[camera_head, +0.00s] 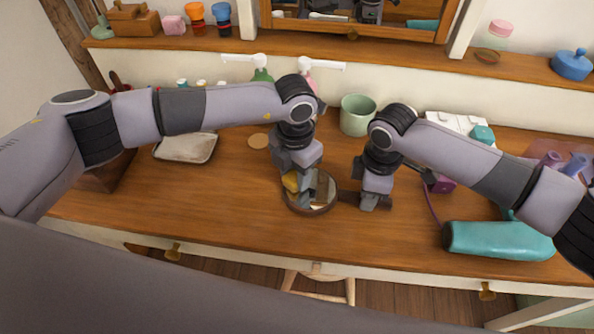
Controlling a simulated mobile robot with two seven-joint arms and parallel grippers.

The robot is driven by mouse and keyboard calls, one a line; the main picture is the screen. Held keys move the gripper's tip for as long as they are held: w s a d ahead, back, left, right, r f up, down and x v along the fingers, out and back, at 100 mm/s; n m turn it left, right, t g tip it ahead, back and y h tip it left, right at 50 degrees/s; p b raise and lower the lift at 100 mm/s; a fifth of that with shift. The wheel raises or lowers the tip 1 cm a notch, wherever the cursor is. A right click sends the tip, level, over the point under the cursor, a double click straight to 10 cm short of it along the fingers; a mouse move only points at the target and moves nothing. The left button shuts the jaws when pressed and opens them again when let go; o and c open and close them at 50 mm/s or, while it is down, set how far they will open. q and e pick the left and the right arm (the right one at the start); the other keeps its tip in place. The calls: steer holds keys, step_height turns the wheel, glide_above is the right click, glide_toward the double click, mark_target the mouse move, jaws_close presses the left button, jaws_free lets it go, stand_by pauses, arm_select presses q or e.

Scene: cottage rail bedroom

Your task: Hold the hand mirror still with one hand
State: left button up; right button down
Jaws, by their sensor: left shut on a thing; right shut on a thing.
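The hand mirror (322,207) lies on the wooden dresser top, its round brown-rimmed glass in the middle and its dark handle (349,198) pointing right. My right gripper (372,204) is shut on the handle's right end. My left gripper (306,196) is over the mirror's round glass and shut on a small yellow thing (291,182), perhaps a sponge or cloth. My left fingers and wrist hide much of the glass. I cannot tell whether the yellow thing touches the glass.
A green cup (358,115) stands behind my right wrist. A teal hair dryer (498,240) lies at the front right. A metal tray (186,148) lies at the left. Pump bottles (262,75) stand at the back. The desk's front middle is clear.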

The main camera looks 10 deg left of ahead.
arm_select(q)
steer(key=shift+r, duration=3)
steer(key=shift+r, duration=1.5)
arm_select(e)
steer(key=c, duration=0.8)
jaws_free()
